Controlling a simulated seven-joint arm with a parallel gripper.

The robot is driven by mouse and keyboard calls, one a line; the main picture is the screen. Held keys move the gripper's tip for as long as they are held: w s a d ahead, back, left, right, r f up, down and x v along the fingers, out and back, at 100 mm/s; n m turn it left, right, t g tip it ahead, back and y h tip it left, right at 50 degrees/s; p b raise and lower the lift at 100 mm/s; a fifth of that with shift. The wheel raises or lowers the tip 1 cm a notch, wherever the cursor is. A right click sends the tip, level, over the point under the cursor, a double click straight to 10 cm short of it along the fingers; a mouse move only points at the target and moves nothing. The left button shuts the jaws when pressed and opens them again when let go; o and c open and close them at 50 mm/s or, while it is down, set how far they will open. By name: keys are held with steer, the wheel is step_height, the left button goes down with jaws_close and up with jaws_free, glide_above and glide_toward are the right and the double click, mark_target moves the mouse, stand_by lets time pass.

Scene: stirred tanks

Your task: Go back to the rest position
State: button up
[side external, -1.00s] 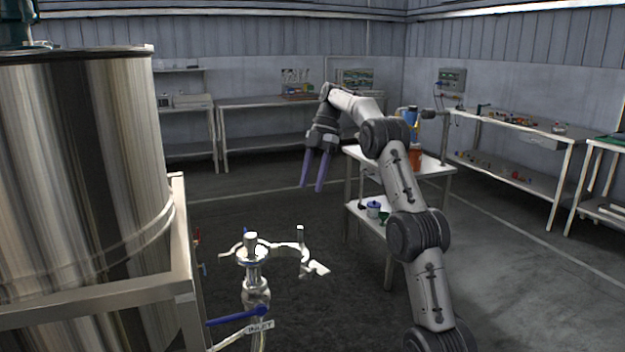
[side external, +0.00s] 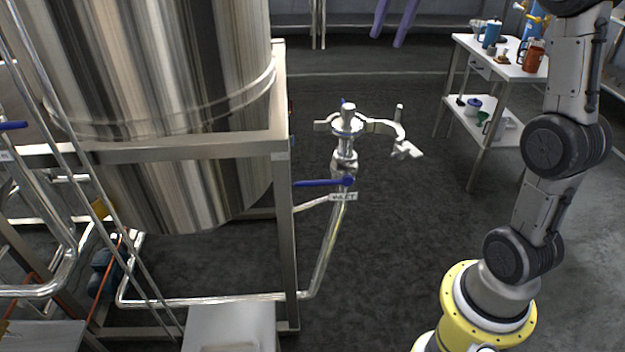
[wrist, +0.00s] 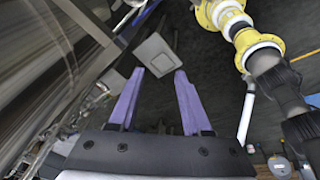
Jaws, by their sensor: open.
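My gripper (side external: 387,40) shows at the top edge of the side external view, where only its two purple fingers are in the picture. They point down and stand apart with nothing between them. In the wrist view my gripper (wrist: 162,72) is open and empty, its fingers well spread. It hangs in free space, above and clear of the inlet pipe fitting. No rest position is marked in the views.
A large steel tank (side external: 170,70) stands on a frame (side external: 283,200) at left. The inlet pipe has an open clamp (side external: 385,127) on top and a blue-handled valve (side external: 322,183). A white table (side external: 490,57) with jugs stands at right. Floor between is clear.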

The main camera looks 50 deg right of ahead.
steer(key=s+a+f+m+t+h, duration=0.2)
steer(key=s+a+f+m, duration=0.15)
steer(key=s+a, duration=0.9)
steer(key=s+f+m+t, duration=0.2)
steer(key=s+f+m, duration=0.4)
steer(key=f+m, duration=0.6)
steer(key=shift+a+f+m+h, duration=0.15)
steer(key=shift+f+m+h, duration=0.2)
steer(key=shift+m, duration=0.9)
